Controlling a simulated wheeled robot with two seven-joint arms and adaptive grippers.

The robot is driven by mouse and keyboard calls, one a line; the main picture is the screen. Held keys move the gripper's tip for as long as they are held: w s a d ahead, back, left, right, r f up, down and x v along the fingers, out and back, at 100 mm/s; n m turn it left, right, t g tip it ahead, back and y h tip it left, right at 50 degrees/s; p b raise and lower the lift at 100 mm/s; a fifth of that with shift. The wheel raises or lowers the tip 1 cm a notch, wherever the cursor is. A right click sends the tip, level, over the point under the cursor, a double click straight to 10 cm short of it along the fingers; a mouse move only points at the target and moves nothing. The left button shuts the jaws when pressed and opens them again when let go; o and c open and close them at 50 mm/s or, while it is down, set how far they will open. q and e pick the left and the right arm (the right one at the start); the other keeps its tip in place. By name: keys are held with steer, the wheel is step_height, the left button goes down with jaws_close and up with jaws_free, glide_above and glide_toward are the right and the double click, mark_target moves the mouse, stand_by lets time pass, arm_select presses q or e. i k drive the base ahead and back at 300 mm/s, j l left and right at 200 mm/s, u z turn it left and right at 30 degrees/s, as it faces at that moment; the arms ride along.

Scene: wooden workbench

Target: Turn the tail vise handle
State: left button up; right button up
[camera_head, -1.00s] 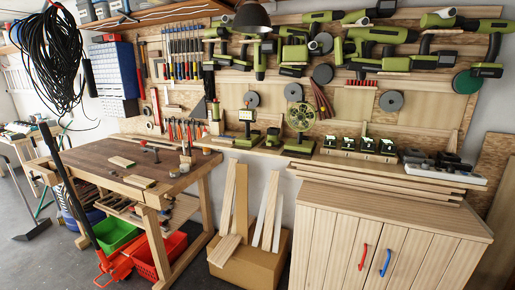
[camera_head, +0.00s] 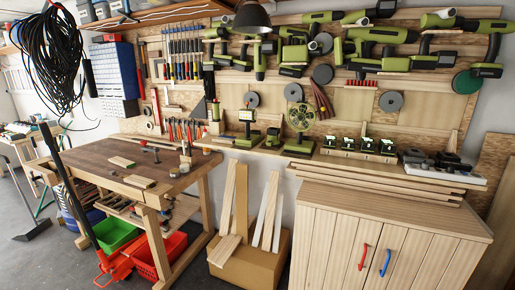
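The wooden workbench (camera_head: 122,167) stands at the left, with a dark brown top and pale legs. Small wooden blocks (camera_head: 139,181) and a few small tools lie on its top. Some small parts show under the near right part of the top, but they are too small for me to tell which is the tail vise handle. Neither of my grippers is in view.
A green crate (camera_head: 117,233) and a red crate (camera_head: 160,258) sit under the bench. A cardboard box (camera_head: 250,268) with boards stands right of it. A wooden cabinet (camera_head: 338,222) fills the right. Grey floor (camera_head: 45,262) is open at the lower left.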

mark_target(171, 198)
steer(key=i+l+u, duration=0.55)
steer(key=i+l, duration=0.15)
steer(key=i+l+u, duration=0.3)
steer(key=l, duration=0.2)
